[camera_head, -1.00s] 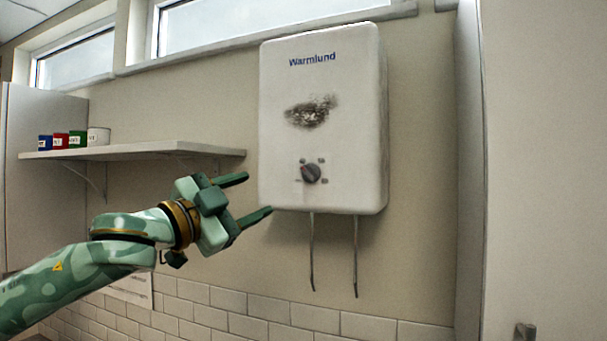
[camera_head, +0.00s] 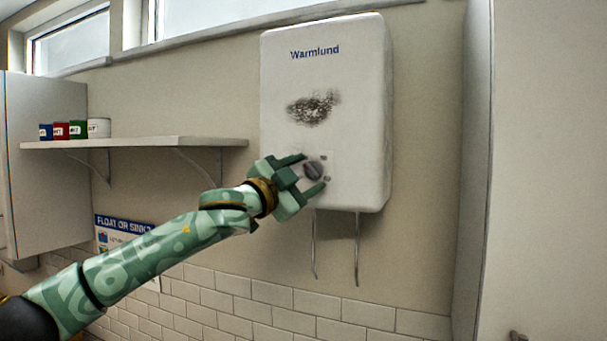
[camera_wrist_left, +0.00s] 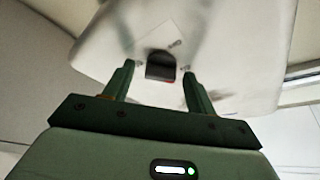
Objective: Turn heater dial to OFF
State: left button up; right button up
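The white Warmlund heater (camera_head: 355,120) hangs on the wall, with a dark scorch mark above its dial. In the left wrist view the dial (camera_wrist_left: 160,66) lies just beyond and between the two fingertips (camera_wrist_left: 158,75). Contact with the dial does not show. My right gripper is not in view.
A wall shelf (camera_head: 150,143) at the left holds several small coloured containers (camera_head: 77,130). Two pipes hang below the heater. A tall white cabinet (camera_head: 540,150) stands at the right. A "Float or sink?" poster (camera_head: 118,228) is behind my left arm.

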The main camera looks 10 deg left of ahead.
pick_arm(q)
jog(key=c, duration=0.9)
